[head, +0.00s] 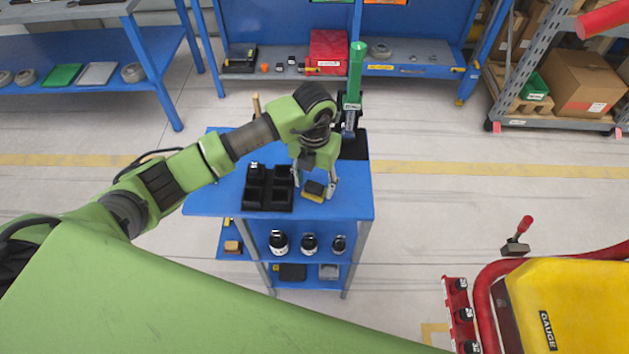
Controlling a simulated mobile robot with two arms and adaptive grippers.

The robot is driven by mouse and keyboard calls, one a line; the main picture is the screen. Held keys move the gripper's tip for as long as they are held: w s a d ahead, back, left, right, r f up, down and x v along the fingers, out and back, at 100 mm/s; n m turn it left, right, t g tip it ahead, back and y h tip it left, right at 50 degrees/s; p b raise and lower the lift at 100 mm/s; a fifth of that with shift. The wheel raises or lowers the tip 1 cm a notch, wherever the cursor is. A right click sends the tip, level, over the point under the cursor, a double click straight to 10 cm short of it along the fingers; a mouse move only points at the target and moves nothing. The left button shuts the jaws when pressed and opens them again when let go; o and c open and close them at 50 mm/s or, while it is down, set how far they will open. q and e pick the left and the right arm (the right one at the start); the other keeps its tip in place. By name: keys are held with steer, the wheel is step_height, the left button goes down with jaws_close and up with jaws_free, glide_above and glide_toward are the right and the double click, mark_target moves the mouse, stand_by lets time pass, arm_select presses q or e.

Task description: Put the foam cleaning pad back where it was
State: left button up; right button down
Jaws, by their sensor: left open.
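The foam cleaning pad (313,194), a small block with a dark upper part and a yellow lower edge, is on the blue cart top (348,203), near its front and right of the black tray. My left gripper (315,186) points down at the pad, its fingers spread with one on each side of it. I cannot tell whether the fingers touch the pad. My right gripper is not in view.
A black compartment tray (268,190) stands just left of the pad. A tall green upright tool (355,75) stands at the cart's back. Bottles (279,243) are on the shelf below. A yellow machine (570,305) is at lower right. Open floor lies right of the cart.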

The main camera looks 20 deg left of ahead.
mark_target(315, 185)
arm_select(q)
step_height(315, 185, up, 12)
steer(key=b, duration=0.3)
steer(key=shift+b, duration=0.3)
